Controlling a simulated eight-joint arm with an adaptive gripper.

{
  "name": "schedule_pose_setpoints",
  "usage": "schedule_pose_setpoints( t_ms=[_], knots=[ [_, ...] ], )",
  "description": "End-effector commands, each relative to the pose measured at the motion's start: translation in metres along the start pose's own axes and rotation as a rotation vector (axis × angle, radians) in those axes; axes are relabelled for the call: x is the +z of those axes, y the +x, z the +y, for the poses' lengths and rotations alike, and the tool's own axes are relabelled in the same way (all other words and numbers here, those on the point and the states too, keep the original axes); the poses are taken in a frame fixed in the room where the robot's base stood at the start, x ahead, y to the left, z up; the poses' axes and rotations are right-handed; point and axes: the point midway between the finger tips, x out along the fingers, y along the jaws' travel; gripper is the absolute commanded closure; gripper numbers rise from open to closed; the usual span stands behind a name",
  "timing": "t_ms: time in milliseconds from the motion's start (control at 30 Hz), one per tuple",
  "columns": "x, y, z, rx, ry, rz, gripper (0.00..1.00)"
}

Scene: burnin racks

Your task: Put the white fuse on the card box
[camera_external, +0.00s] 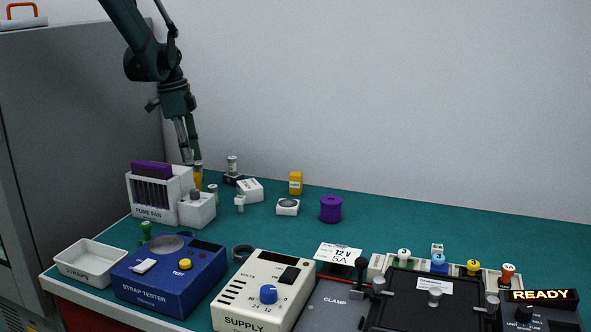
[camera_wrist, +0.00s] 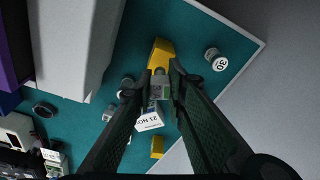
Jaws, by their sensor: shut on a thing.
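My gripper (camera_external: 192,161) is behind the white FUME FAN box, fingers pointing down. In the wrist view its fingertips (camera_wrist: 165,76) close around a small piece; a yellow body (camera_wrist: 160,50) with a greyish top shows at the tips, and the same yellow (camera_external: 198,179) shows below the gripper outside. Whether this is the white fuse I cannot tell. A small white knobbed piece (camera_external: 240,203) stands to the right, apart from the gripper.
A white box with a grey knob (camera_external: 197,212) stands close to the gripper. A printed white block (camera_external: 250,190), a yellow block (camera_external: 295,183) and a purple cylinder (camera_external: 331,209) lie to the right. A blue tester (camera_external: 170,276) and white supply (camera_external: 262,291) stand in front. The back right table is clear.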

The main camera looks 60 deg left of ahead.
Motion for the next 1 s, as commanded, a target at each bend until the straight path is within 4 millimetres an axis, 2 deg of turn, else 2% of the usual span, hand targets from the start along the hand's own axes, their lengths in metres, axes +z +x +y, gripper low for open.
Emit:
schedule_pose_setpoints(
  t_ms=[200, 700, 733, 833, 1000],
  knots=[
    [0.003, 0.018, 0.0, 0.0, 0.0, 0.0, 0.97],
    [0.004, 0.025, 0.0, 0.0, 0.0, 0.0, 0.97],
    [0.004, 0.025, 0.0, 0.0, 0.0, 0.0, 0.84],
    [0.004, 0.024, 0.0, 0.0, 0.0, 0.0, 0.71],
    [0.004, 0.024, 0.0, 0.0, 0.0, 0.0, 0.71]
  ],
)
